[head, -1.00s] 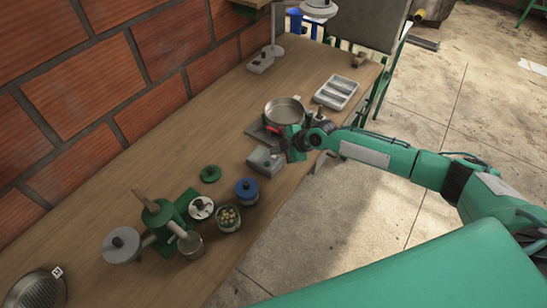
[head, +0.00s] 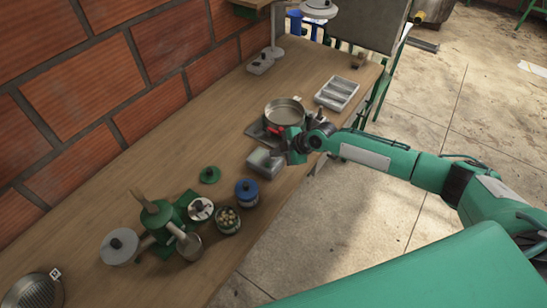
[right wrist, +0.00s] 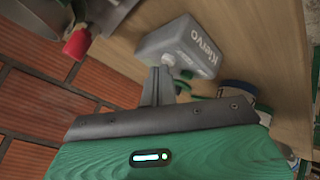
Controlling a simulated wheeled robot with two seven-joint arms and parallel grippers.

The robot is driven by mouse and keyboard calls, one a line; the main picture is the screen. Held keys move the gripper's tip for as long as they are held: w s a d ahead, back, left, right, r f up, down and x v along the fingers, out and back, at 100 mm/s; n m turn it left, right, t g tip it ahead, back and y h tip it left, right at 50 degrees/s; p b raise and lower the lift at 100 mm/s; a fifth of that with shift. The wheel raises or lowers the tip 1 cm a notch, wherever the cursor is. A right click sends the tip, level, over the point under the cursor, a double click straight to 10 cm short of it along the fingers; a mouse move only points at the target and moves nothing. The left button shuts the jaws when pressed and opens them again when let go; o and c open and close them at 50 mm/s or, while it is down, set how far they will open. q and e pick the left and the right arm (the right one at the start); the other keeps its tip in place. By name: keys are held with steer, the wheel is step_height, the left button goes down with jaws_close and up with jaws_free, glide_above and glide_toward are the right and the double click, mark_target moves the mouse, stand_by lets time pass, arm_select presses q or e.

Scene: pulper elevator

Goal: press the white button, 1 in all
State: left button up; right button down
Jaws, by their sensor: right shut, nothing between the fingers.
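A grey box with lettering (right wrist: 185,48) stands on the table, and it also shows in the head view (head: 262,162). A small pale round spot, seemingly the white button (right wrist: 168,59), is on the box's near face in the right wrist view. In the head view the button cannot be made out. My right gripper (right wrist: 159,74) is shut and empty, its fingertips very close to the button; I cannot tell whether they touch. In the head view my right gripper (head: 280,153) is at the box's right side. My left gripper is not in view.
A metal pan (head: 285,112) on a dark base stands just behind the box. A grey tray (head: 337,92) is farther back. A blue-lidded jar (head: 247,191), a green lid (head: 210,174) and a green mill (head: 158,214) stand nearer. A brick wall (head: 85,75) borders the left.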

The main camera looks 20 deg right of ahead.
mark_target(277, 159)
steer(key=shift+f, duration=0.2)
stand_by(0.5)
steer(key=shift+r, duration=0.9)
steer(key=shift+r, duration=0.1)
step_height(277, 159, up, 5)
steer(key=p, duration=0.3)
stand_by(0.6)
